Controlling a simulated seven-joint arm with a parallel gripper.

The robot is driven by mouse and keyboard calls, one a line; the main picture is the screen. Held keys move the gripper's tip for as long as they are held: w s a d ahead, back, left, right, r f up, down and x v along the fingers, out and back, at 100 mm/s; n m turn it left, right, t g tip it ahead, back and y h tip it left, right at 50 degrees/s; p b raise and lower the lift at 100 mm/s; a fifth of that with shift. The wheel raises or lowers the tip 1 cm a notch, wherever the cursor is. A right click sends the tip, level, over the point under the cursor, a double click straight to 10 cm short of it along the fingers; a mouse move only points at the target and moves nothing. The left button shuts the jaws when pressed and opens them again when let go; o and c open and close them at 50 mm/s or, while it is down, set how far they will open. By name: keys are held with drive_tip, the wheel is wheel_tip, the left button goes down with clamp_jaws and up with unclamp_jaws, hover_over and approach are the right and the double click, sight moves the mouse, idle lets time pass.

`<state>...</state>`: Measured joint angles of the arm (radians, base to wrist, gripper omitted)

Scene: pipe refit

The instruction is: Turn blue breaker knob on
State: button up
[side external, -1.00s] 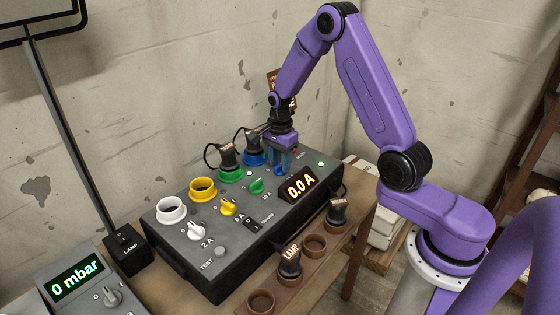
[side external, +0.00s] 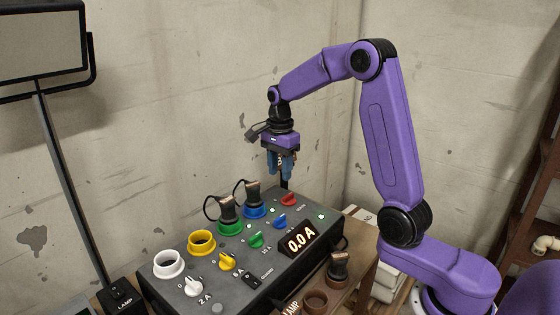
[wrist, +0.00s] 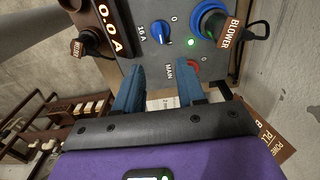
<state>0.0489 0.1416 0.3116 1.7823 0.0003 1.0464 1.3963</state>
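The blue breaker knob (side external: 281,221) sits on the grey panel (side external: 214,287) between the green knob (side external: 256,240) and the red main knob (side external: 288,199). In the wrist view, the blue knob (wrist: 162,28) is near the top with its white mark visible, beside the 16 A label. My gripper (side external: 285,176) hangs above the panel's far end, clear of the knobs. In the wrist view, a wide empty gap shows between the blue fingers of my gripper (wrist: 159,72). The blue knob lies beyond the fingertips. A green lamp (wrist: 190,42) glows beside the blue socket.
Plugs with cables stand in the blue socket (side external: 254,211) and green socket (side external: 229,227). The white socket (side external: 168,264) and yellow socket (side external: 202,242) are empty. The display (side external: 301,239) reads 0.0 A. A plug rack (side external: 316,300) stands along the panel's front.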

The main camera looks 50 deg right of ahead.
wheel_tip(320, 180, up, 2)
drive_tip(key=shift+r, duration=0.1)
idle(0.4)
drive_tip(key=s+a+n, duration=1.2)
drive_tip(key=a+n, duration=0.1)
drive_tip(key=n, duration=0.2)
drive_tip(key=s+f+n, duration=0.3)
drive_tip(key=s+n, duration=1.2)
drive_tip(key=s, duration=0.5)
drive_tip(key=shift+s+n, duration=0.2)
drive_tip(key=shift+n, duration=0.2)
drive_tip(key=shift+d, duration=0.1)
